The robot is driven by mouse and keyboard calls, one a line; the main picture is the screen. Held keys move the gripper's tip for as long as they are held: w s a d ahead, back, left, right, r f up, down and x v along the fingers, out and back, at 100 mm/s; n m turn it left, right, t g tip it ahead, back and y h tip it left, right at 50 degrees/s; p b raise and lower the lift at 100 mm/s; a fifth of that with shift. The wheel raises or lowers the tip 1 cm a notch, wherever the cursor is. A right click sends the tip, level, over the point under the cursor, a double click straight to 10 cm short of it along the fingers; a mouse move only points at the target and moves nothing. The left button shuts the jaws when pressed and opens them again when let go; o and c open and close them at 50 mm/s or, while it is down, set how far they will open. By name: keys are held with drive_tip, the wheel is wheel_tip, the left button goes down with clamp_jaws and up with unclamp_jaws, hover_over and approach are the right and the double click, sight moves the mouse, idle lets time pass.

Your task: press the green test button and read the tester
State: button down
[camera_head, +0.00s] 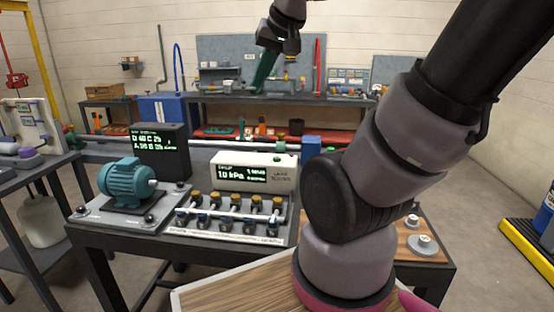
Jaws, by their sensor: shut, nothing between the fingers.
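A white tester box (228,160) stands at the back of the bench, with a lit green display that reads about "10 kPa". Smaller text beside it is too small to read surely. A teal motor (127,181) sits at the bench's left. My gripper (283,42) is shut and empty, raised well above and behind the white box.
A manifold (232,215) with several brass-topped valves lies in front of the white box. Metal weights or discs (421,244) rest on a wooden board at right. My arm hides the bench's right part.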

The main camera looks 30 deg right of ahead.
drive_tip(key=w+d+f+n+h, duration=0.1)
drive_tip(key=w+d+f+n, duration=0.2)
drive_tip(key=w, duration=0.6)
drive_tip(key=n+t+h, duration=0.1)
drive_tip(key=n+h, duration=0.3)
drive_tip(key=n, duration=0.1)
hover_over(278, 159)
wheel_tip(278, 159, down, 20)
drive_tip(key=shift+r, duration=0.15)
drive_tip(key=shift+w, duration=0.1)
drive_tip(key=shift+f, duration=4.4)
drive_tip(key=shift+f, duration=0.15)
drive_tip(key=shift+f, duration=0.25)
